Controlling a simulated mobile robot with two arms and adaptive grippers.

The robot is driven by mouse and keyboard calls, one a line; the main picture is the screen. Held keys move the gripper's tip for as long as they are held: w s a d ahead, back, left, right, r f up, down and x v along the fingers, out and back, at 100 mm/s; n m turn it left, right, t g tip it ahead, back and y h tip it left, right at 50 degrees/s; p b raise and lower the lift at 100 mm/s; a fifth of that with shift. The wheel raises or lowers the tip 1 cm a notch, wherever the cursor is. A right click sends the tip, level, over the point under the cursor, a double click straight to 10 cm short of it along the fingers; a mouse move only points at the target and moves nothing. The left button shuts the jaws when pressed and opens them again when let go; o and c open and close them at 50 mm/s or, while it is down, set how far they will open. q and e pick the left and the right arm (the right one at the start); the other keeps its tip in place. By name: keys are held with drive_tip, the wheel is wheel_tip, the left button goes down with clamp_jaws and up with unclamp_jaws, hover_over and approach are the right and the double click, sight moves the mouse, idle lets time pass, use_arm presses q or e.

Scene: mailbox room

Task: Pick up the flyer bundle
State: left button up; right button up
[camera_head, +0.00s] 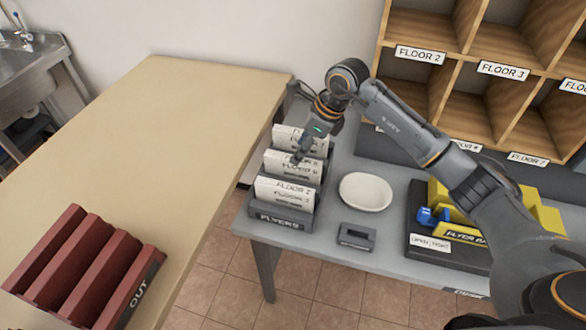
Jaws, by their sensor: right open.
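Several white flyer bundles stand upright in the dark rack labelled FLYERS (283,219) on the grey table. The front bundle (284,192) reads FLOOR 2; a middle bundle (290,167) and a rear bundle (290,134) stand behind it, their print too small to read surely. My right gripper (299,157) points down over the rack, open, with its fingers close to the top of the middle bundle. I cannot tell whether the fingers touch or straddle it. The gripper covers part of the middle and rear bundles. My left gripper is not in view.
A white oval dish (366,192) and a small grey holder (356,236) sit right of the rack. A black tray (431,242) with yellow and blue parts lies farther right. Wooden floor cubbies (470,73) stand behind. A red OUT rack (85,267) is on the beige table (160,130).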

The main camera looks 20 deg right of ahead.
sight(293, 171)
drive_tip(key=x, duration=0.3)
drive_tip(key=shift+w+a, duration=0.1)
drive_tip(key=shift+f, duration=0.25)
idle(0.5)
clamp_jaws()
